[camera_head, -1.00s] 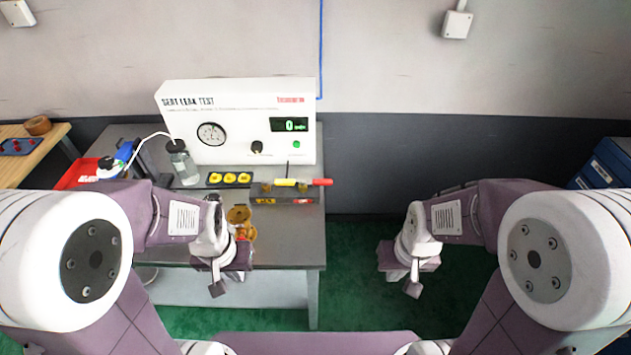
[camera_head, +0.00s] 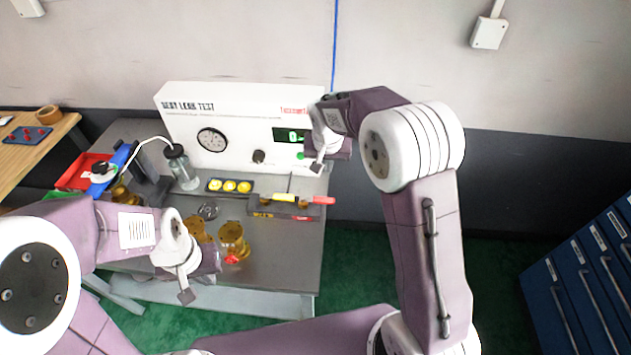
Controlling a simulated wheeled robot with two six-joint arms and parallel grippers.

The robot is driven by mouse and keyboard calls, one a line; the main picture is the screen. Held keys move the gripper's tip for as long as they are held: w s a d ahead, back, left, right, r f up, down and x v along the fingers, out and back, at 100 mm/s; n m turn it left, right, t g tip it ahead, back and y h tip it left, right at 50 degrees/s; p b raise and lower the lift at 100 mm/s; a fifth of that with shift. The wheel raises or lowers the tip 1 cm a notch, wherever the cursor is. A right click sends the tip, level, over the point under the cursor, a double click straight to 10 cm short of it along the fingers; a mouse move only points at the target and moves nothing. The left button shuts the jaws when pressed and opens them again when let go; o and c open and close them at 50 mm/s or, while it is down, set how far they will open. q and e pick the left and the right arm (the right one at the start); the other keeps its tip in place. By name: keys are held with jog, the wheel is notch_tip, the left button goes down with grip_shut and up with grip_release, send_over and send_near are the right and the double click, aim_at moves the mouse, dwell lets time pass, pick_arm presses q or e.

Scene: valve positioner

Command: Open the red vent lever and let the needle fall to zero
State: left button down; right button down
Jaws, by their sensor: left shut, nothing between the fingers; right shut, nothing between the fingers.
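A red-ended lever (camera_head: 322,200) lies across a low block (camera_head: 275,208) at the right front of the bench, with a yellow piece on its left. The white test panel (camera_head: 238,105) stands behind it, with a round dial (camera_head: 212,139) whose needle is too small to read. My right gripper (camera_head: 317,167) is shut and empty in front of the panel's right end, above and behind the red lever end in the picture. It is apart from the lever. My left gripper (camera_head: 186,296) is shut and empty near the bench's front edge, left of the lever.
The digital display (camera_head: 289,135) is partly hidden by my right arm. A glass bottle (camera_head: 181,168), a tray of yellow discs (camera_head: 230,186) and brass fittings (camera_head: 233,240) stand on the bench. Blue drawers (camera_head: 580,290) stand at the right.

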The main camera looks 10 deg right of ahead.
aim_at(317, 200)
jog(key=shift+s+a, duration=0.1)
jog(key=shift+s, duration=0.2)
jog(key=x, duration=1)
jog(key=shift+s, duration=0.2)
jog(key=shift+s+a, duration=0.2)
jog(key=shift+s, duration=0.35)
jog(key=shift+s+a, duration=0.2)
jog(key=shift+s, duration=0.4)
jog(key=shift+s+a, duration=0.15)
jog(key=shift+s, duration=0.4)
jog(key=shift+w, duration=0.1)
